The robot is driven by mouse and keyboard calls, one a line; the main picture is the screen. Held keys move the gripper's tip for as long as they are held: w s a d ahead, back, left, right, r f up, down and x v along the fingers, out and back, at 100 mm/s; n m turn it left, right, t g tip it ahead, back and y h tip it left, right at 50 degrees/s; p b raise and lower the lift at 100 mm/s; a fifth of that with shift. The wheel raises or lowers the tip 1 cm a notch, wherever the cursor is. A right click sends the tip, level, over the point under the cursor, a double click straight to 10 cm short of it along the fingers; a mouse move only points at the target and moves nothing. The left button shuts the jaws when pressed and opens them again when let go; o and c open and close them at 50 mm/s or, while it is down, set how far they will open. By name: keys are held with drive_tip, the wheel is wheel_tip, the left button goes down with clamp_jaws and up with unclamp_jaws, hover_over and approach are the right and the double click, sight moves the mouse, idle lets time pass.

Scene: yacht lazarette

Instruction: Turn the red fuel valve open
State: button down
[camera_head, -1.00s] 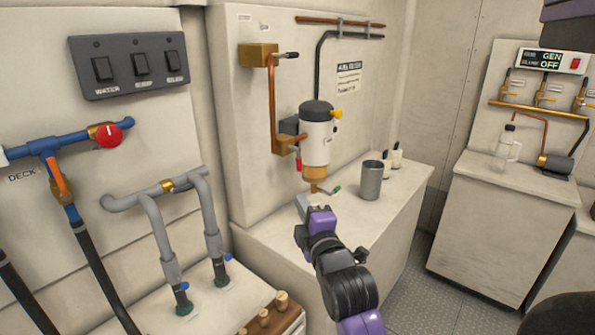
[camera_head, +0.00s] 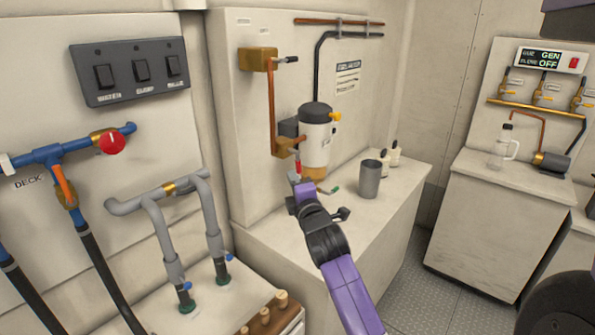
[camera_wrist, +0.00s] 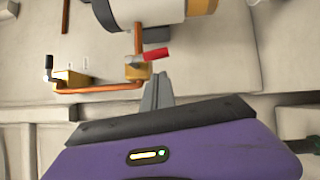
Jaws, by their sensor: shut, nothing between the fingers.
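The red valve handle (camera_head: 298,167) is a short lever on a brass valve body (camera_head: 283,146), at the bottom of a copper pipe beside the white filter canister (camera_head: 315,139). In the wrist view the red handle (camera_wrist: 156,54) sticks out to the right of its brass body (camera_wrist: 137,71), nearly level in the picture. My gripper (camera_head: 294,181) is just below the handle in the head view. In the wrist view its grey fingers (camera_wrist: 159,88) are together and empty, with their tips just below the handle. I cannot tell whether they touch it.
The filter has a brass-coloured bottom and a green-tipped drain lever (camera_head: 334,189). A metal cup (camera_head: 370,179) and small bottles (camera_head: 395,154) stand on the counter to the right. A red round knob (camera_head: 111,142) is on the blue pipe at left. The counter front is clear.

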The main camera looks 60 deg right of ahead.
drive_tip(key=shift+d+r, duration=0.2)
drive_tip(key=shift+d, duration=0.9)
drive_tip(key=shift+s+d+f, duration=0.1)
